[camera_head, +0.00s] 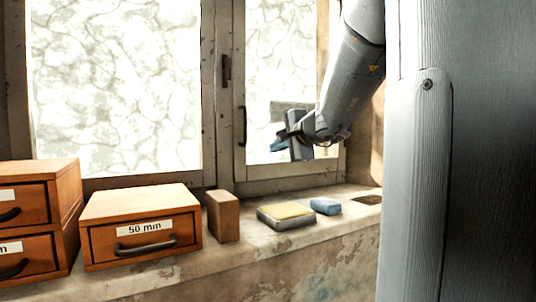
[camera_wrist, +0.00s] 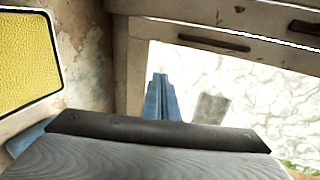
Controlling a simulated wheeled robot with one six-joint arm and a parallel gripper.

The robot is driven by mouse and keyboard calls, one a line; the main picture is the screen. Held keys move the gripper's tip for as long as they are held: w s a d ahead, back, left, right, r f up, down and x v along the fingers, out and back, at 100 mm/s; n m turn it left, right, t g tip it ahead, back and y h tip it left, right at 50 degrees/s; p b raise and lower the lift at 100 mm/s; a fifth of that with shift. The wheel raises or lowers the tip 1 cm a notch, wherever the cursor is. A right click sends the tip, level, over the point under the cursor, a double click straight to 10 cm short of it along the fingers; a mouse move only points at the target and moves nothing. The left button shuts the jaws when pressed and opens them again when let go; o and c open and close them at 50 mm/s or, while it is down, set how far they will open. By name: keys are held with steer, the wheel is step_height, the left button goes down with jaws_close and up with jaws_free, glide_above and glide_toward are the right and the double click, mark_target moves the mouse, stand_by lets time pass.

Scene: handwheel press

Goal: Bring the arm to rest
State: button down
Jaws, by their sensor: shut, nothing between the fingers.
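My gripper (camera_head: 278,146) hangs in the air in front of the right window pane in the head view, above the stone sill. In the wrist view its blue fingers (camera_wrist: 160,97) are together with nothing between them. My arm comes down to it from the top of the head view. The gripper is apart from the sill and from everything standing on it. No handwheel or press can be made out.
On the sill (camera_head: 330,228) stand a drawer box labelled 50 mm (camera_head: 143,240), stacked wooden drawers (camera_head: 24,205), a brown block (camera_head: 223,216), a grey tray with a yellow pad (camera_head: 287,212) and a blue block (camera_head: 325,206). The window frame (camera_head: 222,100) is close behind the gripper.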

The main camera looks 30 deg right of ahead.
steer(key=shift+v, duration=1.6)
